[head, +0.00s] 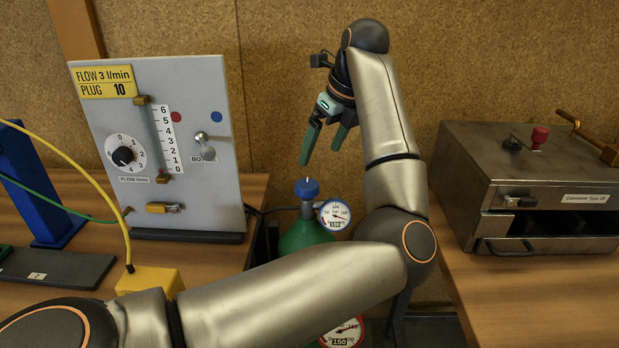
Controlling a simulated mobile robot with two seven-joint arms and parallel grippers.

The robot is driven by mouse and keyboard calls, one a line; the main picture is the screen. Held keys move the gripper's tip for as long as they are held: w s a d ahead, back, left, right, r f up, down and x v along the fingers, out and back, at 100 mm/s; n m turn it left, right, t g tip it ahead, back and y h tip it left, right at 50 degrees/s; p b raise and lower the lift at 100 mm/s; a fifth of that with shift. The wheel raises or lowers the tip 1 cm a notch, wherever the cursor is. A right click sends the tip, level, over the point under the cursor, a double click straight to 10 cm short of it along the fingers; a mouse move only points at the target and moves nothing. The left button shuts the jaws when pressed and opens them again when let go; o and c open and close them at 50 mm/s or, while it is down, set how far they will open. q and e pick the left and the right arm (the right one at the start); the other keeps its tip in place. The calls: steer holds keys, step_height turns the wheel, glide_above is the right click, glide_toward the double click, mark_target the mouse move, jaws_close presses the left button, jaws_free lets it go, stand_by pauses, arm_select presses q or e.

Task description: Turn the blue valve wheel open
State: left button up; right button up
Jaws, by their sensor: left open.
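The blue valve wheel (307,188) sits on top of a green gas cylinder (306,234), in the gap between two tables. A round pressure gauge (335,214) is fixed just to the right of the wheel. My left gripper (323,156) is open, with its two green fingers pointing down. It is above the wheel and slightly to its right, apart from it. My left forearm covers the lower part of the cylinder. My right gripper is not in this view.
A grey flow panel (205,106) with a dial and toggle stands left on a wooden table (203,262). A yellow block (149,281) with a cable is in front of it. A metal box (474,157) stands on the right table (545,305). A second gauge (343,332) shows below my arm.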

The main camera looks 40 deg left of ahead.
mark_target(307, 184)
arm_select(q)
steer(key=x, duration=1)
steer(key=shift+a, duration=0.15)
steer(key=c, duration=1.4)
